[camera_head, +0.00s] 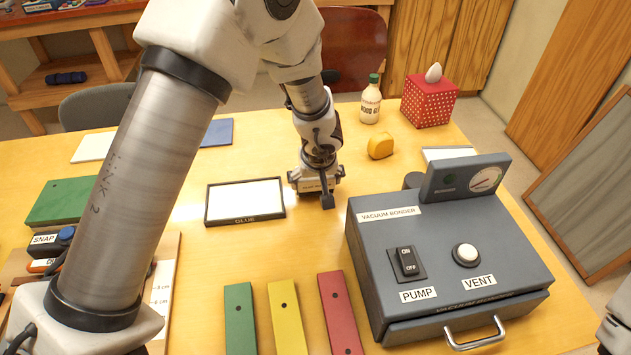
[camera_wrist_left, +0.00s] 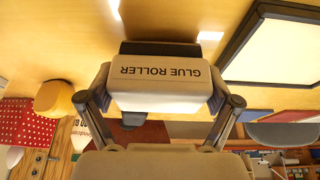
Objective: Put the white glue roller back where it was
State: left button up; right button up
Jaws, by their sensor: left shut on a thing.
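The white glue roller (camera_wrist_left: 168,82) is held in my left gripper (camera_head: 316,183), one finger on each side of it in the left wrist view. Its GLUE ROLLER lettering is upside down there, and a dark part shows along its upper edge. In the head view, the gripper points down just right of the black-framed white pad labelled GLUE (camera_head: 245,202). My gripper partly hides the roller there, and I cannot tell whether it touches the table. My right gripper is not in view.
A grey vacuum bonder (camera_head: 450,235) stands at right. Green (camera_head: 240,318), yellow (camera_head: 287,315) and red (camera_head: 340,312) strips lie in front. A yellow tape measure (camera_head: 380,146), glue bottle (camera_head: 370,100) and red tissue box (camera_head: 428,100) stand behind.

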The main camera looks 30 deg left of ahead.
pick_arm(q)
jog(key=shift+s+f, duration=0.1)
jog(key=o, duration=1.1)
jog(key=shift+f, duration=0.1)
jog(key=shift+c, duration=0.2)
jog(key=shift+r, duration=0.25)
jog(key=p+v, duration=0.8)
jog(key=v, duration=0.4)
jog(key=shift+p, duration=0.35)
jog(key=shift+f, duration=0.1)
